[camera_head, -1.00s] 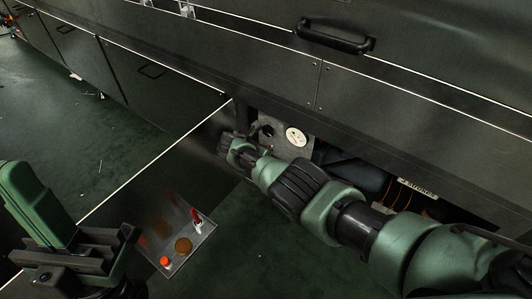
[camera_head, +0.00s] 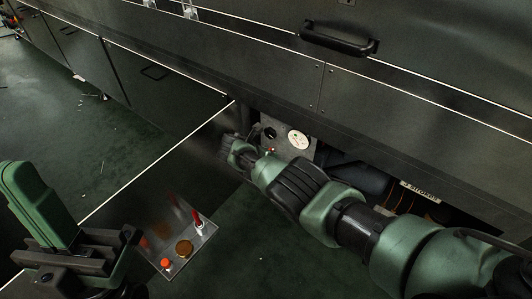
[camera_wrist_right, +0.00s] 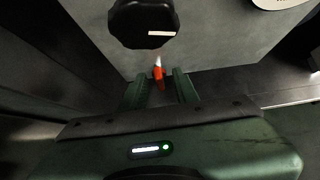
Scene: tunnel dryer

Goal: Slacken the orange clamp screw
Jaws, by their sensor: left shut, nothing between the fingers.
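A small orange-red screw-like piece (camera_wrist_right: 158,76) stands out from a grey plate in the right wrist view. It lies between the two green fingers of my right gripper (camera_wrist_right: 159,88), with a gap on each side. The fingers are open, and I see no contact. In the head view a tiny reddish spot (camera_head: 268,150) shows beside the right gripper (camera_head: 236,153), below the machine's lower edge; the fingertips are hard to make out there. My left gripper (camera_head: 112,246) is shut and empty at the lower left, away from the plate.
A black knob (camera_wrist_right: 142,22) sits just above the orange piece, close to the fingers. A white dial (camera_head: 298,139) is on the same grey plate. A panel (camera_head: 196,247) with a red lever, an orange button and a brown knob lies by my left gripper. Dark machine panels overhang my right arm.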

